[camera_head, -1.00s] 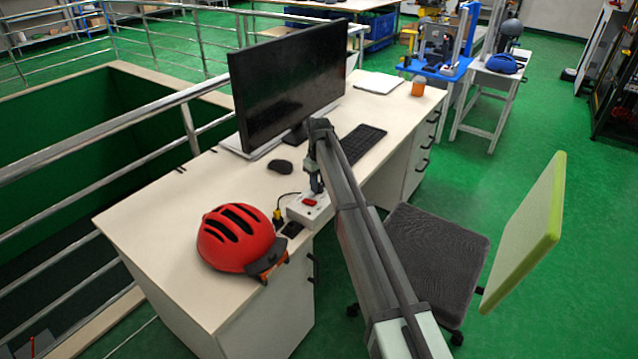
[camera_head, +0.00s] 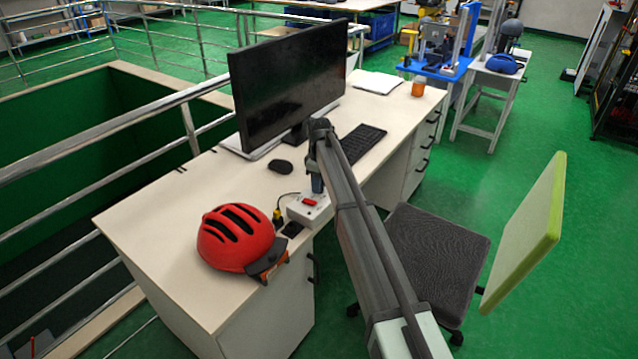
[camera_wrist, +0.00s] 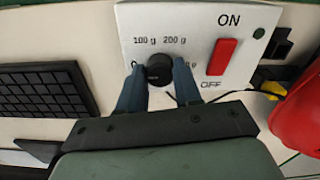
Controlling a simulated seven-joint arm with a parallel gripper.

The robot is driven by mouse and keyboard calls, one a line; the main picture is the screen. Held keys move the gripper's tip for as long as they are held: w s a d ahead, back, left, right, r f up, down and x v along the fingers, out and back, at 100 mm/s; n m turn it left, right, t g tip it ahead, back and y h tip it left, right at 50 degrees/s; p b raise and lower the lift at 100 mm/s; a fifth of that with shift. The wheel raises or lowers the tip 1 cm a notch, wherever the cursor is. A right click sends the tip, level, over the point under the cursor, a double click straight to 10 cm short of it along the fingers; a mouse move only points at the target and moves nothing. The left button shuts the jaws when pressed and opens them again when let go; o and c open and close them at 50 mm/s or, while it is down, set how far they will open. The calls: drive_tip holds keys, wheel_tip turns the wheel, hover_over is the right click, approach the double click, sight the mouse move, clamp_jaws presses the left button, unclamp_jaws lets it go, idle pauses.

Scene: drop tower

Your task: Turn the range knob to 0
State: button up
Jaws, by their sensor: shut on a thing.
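A white control box (camera_head: 309,210) stands on the desk's near edge; its panel (camera_wrist: 135,20) fills the top middle of the wrist view. A black round range knob (camera_wrist: 159,70) sits on the panel, with "100 g" and "200 g" printed above it. Labels lower on both sides are partly hidden by my fingers. My gripper (camera_wrist: 160,84) is shut on the knob, one blue-grey finger at each side. The knob's pointer direction cannot be told. A red switch (camera_wrist: 222,57) is beside it, between "ON" and "OFF". In the head view my gripper (camera_head: 317,188) reaches down at the box.
A red helmet (camera_head: 238,238) lies on the desk (camera_head: 170,225) left of the box. A yellow plug (camera_head: 277,218) and cable are beside the box. A mouse (camera_head: 281,166), keyboard (camera_head: 361,143) and monitor (camera_head: 288,85) are farther back. A chair (camera_head: 436,250) stands at right.

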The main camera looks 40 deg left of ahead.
drive_tip(key=o, duration=1)
drive_tip(key=shift+o, duration=0.2)
wheel_tip(320, 180, up, 14)
drive_tip(key=shift+f, duration=0.15)
idle(0.5)
